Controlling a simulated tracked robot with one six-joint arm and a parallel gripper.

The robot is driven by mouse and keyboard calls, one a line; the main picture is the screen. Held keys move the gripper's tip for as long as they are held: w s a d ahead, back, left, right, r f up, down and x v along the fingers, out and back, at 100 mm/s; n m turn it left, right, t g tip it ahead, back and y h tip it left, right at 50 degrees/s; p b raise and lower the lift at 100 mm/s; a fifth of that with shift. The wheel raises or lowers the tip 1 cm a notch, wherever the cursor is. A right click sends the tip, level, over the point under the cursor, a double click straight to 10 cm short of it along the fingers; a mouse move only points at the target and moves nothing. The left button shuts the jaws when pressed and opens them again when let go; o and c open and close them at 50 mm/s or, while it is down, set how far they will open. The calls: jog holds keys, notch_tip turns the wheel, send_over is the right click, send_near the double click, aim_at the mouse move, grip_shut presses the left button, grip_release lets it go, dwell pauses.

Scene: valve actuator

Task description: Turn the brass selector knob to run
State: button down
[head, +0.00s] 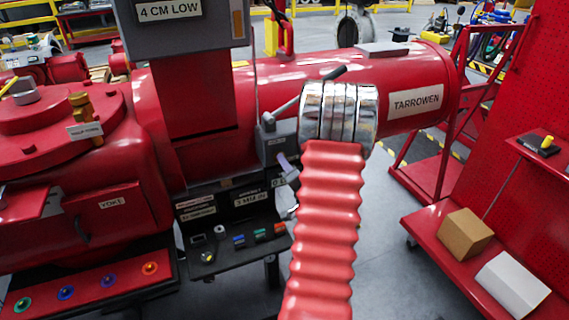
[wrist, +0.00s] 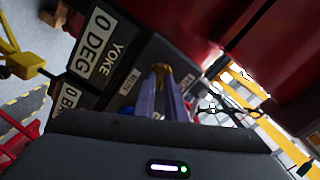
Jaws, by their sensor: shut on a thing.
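The brass selector knob (wrist: 163,68) shows in the wrist view between the tips of two purple-grey fingers, at a dark panel. My gripper (wrist: 162,79) is shut on it, and the fingers cover much of the knob. A small white label (wrist: 130,81), which seems to read RUN, sits just left of the knob. In the head view my gripper (head: 286,167) is partly hidden behind my red ribbed arm and reaches the grey control box (head: 275,141) under the red cylinder. The knob cannot be made out there, and its pointing direction is unclear.
The red cylinder marked TARROWEN (head: 300,75) runs above the box. A black tray (head: 236,245) with small coloured parts lies below it. A red cart (head: 440,225) with a cardboard box (head: 459,234) stands at the right. Grey floor between is clear.

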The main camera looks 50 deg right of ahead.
jog(key=m, duration=0.4)
jog(key=shift+s+d+f+m, duration=0.15)
jog(key=shift+s+d+m, duration=0.05)
jog(key=shift+m, duration=0.1)
dwell(0.4)
jog(key=c, duration=2.2)
grip_release()
jog(key=o, duration=0.4)
jog(key=shift+a, duration=0.1)
jog(key=v, duration=1.3)
jog(key=shift+s+a, duration=0.2)
jog(key=shift+s, duration=0.05)
